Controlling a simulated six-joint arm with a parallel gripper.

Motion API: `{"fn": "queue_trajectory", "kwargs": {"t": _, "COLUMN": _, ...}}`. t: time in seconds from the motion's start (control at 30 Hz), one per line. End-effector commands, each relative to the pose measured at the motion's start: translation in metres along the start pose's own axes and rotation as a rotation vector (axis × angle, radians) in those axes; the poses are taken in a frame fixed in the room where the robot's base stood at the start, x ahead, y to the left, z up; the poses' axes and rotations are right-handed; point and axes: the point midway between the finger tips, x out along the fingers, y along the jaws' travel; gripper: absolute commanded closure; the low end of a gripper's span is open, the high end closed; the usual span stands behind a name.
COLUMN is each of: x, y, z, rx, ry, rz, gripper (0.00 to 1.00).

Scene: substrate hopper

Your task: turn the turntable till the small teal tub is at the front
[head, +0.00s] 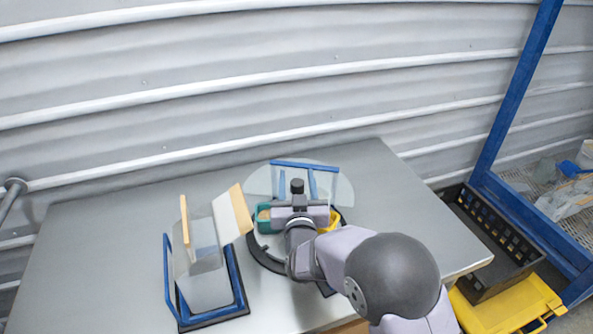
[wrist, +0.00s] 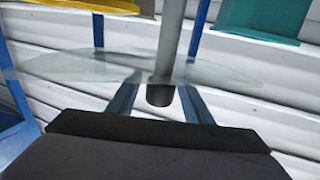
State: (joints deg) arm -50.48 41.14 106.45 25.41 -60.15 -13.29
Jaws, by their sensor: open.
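The small teal tub (head: 263,225) shows at the left side of the turntable (head: 262,254) in the head view, partly hidden by my gripper (head: 298,214). The teal tub also shows at the top right of the wrist view (wrist: 262,18). A yellow tub (head: 334,217) shows at the turntable's right, and at the top left of the wrist view (wrist: 82,5). A grey post with a dark end (wrist: 165,55) stands between the tubs in the wrist view, which looks upside down. My gripper is over the turntable, open; its fingertips are not clear. My arm hides the turntable's front right.
A blue-framed stand with tilted boards (head: 215,285) is close on the left. The far-left table (head: 100,245) is clear. A black crate (head: 493,240) and a yellow bin (head: 510,306) lie beyond the right edge.

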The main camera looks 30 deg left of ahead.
Motion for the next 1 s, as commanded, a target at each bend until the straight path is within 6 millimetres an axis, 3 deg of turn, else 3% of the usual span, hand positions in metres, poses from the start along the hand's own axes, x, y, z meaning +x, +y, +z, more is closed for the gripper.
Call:
{"fn": "queue_trajectory", "kwargs": {"t": 0.2, "x": 0.017, "y": 0.000, "z": -0.001, "rx": 0.000, "ry": 0.000, "rz": 0.001, "gripper": 0.54}}
{"fn": "queue_trajectory", "kwargs": {"t": 0.57, "x": 0.020, "y": 0.000, "z": 0.000, "rx": 0.000, "ry": 0.000, "rz": 0.000, "gripper": 0.54}}
{"fn": "queue_trajectory", "kwargs": {"t": 0.6, "x": 0.020, "y": 0.000, "z": 0.000, "rx": 0.000, "ry": 0.000, "rz": 0.000, "gripper": 0.56}}
{"fn": "queue_trajectory", "kwargs": {"t": 0.8, "x": 0.020, "y": 0.000, "z": 0.000, "rx": 0.000, "ry": 0.000, "rz": 0.000, "gripper": 1.00}}
{"fn": "queue_trajectory", "kwargs": {"t": 1.0, "x": 0.021, "y": 0.000, "z": 0.001, "rx": 0.001, "ry": 0.003, "rz": -0.018, "gripper": 1.00}}
